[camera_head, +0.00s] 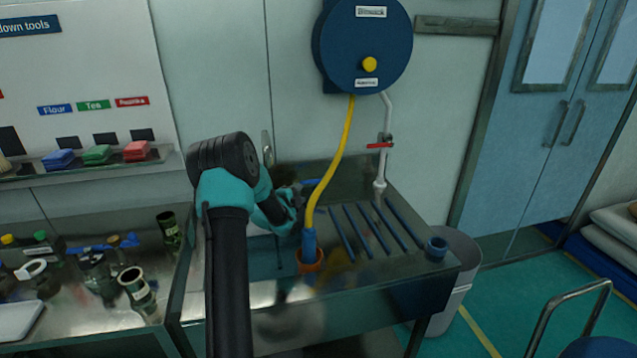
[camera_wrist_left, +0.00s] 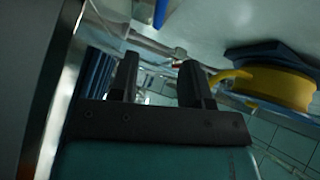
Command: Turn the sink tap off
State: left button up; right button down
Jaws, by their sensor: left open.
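My left gripper (camera_head: 296,196) is over the back of the steel sink unit, with its wrist in front of the basin. In the left wrist view its two dark fingers (camera_wrist_left: 160,75) stand apart with nothing gripped between them. A small blue bar (camera_head: 312,183) shows just beyond the gripper, seemingly the tap's lever. A blue piece (camera_wrist_left: 163,12) beside a metal fitting is at the top of the wrist view, beyond the fingers and apart from them. The tap's body is mostly hidden by my arm in the head view. My right gripper is not in view.
A yellow hose (camera_head: 341,150) hangs from the blue reel (camera_head: 362,48) into an orange pot (camera_head: 310,260). A white pipe with a red valve handle (camera_head: 380,145) stands right of it. Blue rods (camera_head: 375,228) lie on the drainboard. Jars (camera_head: 137,284) crowd the left bench.

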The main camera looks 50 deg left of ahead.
aim_at(317, 182)
pick_arm(q)
jog(key=x, duration=1.4)
jog(key=shift+w, duration=0.2)
grip_shut()
